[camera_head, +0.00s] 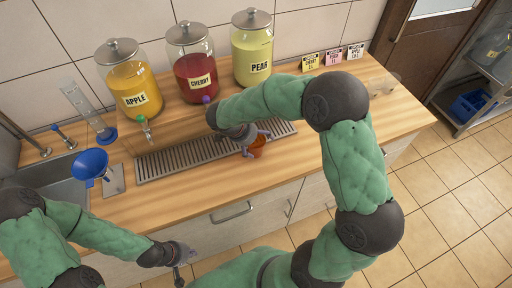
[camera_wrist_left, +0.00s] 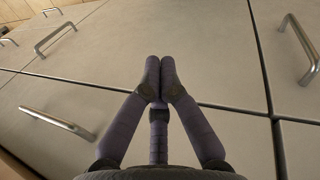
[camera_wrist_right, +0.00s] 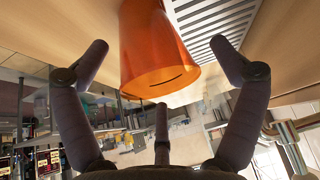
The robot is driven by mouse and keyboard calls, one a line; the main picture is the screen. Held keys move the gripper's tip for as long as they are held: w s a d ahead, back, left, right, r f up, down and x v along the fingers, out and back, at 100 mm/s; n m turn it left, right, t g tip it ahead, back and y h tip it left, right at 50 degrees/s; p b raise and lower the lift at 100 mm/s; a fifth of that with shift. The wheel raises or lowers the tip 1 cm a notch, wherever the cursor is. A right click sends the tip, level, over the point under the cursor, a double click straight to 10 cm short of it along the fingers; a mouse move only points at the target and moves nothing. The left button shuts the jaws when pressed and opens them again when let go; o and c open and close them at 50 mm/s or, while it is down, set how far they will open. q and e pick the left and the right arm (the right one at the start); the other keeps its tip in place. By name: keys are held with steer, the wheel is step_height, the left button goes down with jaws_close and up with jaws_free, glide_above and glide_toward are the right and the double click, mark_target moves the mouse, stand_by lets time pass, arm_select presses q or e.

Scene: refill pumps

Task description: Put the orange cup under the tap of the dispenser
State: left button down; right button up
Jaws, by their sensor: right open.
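The orange cup (camera_head: 258,147) is at the front edge of the drip tray (camera_head: 160,166), below and in front of the pear dispenser (camera_head: 252,55). It also shows in the right wrist view (camera_wrist_right: 155,50), beside the tray's slats. My right gripper (camera_head: 255,137) is open, with the cup between its spread fingers; clear gaps show on both sides. The apple dispenser (camera_head: 133,85) and its tap (camera_head: 144,127) stand at left. The cherry dispenser (camera_head: 192,68) is in the middle, its purple tap knob (camera_head: 206,99) showing. The pear tap is hidden by my right arm. My left gripper (camera_head: 182,264) is shut and empty before the cabinets.
A blue funnel (camera_head: 91,165) and a clear tube with a blue base (camera_head: 88,105) are at left by the sink (camera_head: 60,172). Three label cards (camera_head: 333,57) stand at the back right. A clear glass (camera_head: 384,84) is at the right end. The front counter strip is mostly clear.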

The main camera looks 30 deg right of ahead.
steer(key=shift+c, duration=0.3)
steer(key=c, duration=0.7)
steer(key=shift+r, duration=0.1)
steer(key=shift+c, duration=0.4)
steer(key=shift+r, duration=0.1)
steer(key=shift+r, duration=0.25)
steer(key=r, duration=0.3)
steer(key=shift+s+a+r+p, duration=0.2)
steer(key=shift+p, duration=0.15)
steer(key=shift+c, duration=0.6)
steer(key=s+a+r, duration=0.3)
steer(key=s+r, duration=0.1)
steer(key=s, duration=0.2)
steer(key=s+a+r+p, duration=0.1)
steer(key=s+a+r, duration=0.2)
steer(key=s+r, duration=0.1)
steer(key=shift+s+a+r, duration=0.3)
steer(key=shift+s+r, duration=0.1)
steer(key=shift+s, duration=0.5)
